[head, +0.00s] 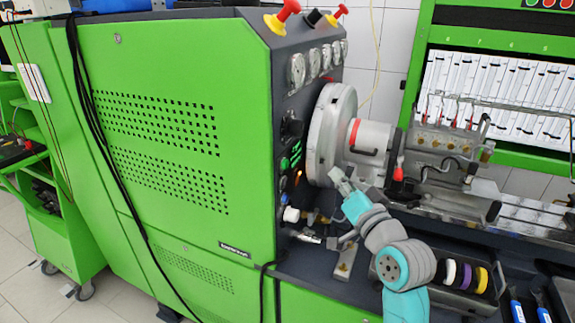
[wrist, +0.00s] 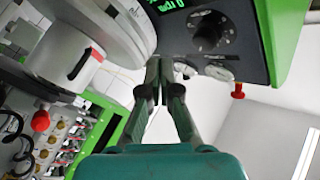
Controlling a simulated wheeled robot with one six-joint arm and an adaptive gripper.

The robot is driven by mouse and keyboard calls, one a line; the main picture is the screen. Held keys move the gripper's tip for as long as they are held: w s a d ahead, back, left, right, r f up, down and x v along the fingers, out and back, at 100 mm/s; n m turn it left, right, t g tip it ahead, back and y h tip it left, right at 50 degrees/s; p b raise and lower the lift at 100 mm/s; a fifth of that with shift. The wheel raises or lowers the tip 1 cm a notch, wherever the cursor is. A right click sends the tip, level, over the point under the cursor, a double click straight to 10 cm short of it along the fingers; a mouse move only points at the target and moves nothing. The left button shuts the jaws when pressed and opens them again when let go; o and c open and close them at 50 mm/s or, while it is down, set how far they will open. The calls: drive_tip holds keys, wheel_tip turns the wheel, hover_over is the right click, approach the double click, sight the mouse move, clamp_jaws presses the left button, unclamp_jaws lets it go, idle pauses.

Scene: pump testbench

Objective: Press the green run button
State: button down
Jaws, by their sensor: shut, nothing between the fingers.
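The control panel (head: 290,112) is the dark narrow face of the green cabinet. It carries a green-lit display (head: 296,149), which also shows at the top of the wrist view (wrist: 172,5). A small green spot (head: 284,164) sits below the display's left side; I cannot tell surely whether it is the run button. No green button shows clearly in the wrist view, where my fingers hide part of the panel. My gripper (head: 338,178) is shut and empty, apart from the panel, in front of the large disc's lower edge. Its fingers also show in the wrist view (wrist: 159,66).
The large grey disc (head: 328,135) stands close beside my gripper. A black knob (wrist: 209,31) and round gauges (head: 297,70) are on the panel. Red-topped buttons (head: 283,14) stand on the cabinet's top.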

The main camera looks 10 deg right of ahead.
sight(285, 164)
drive_tip(key=w+a, duration=0.5)
drive_tip(key=a, duration=0.2)
idle(0.4)
drive_tip(key=shift+w+a, duration=0.15)
drive_tip(key=shift+a, duration=0.05)
idle(1.2)
drive_tip(key=shift+w+a, duration=0.15)
drive_tip(key=shift+a, duration=0.05)
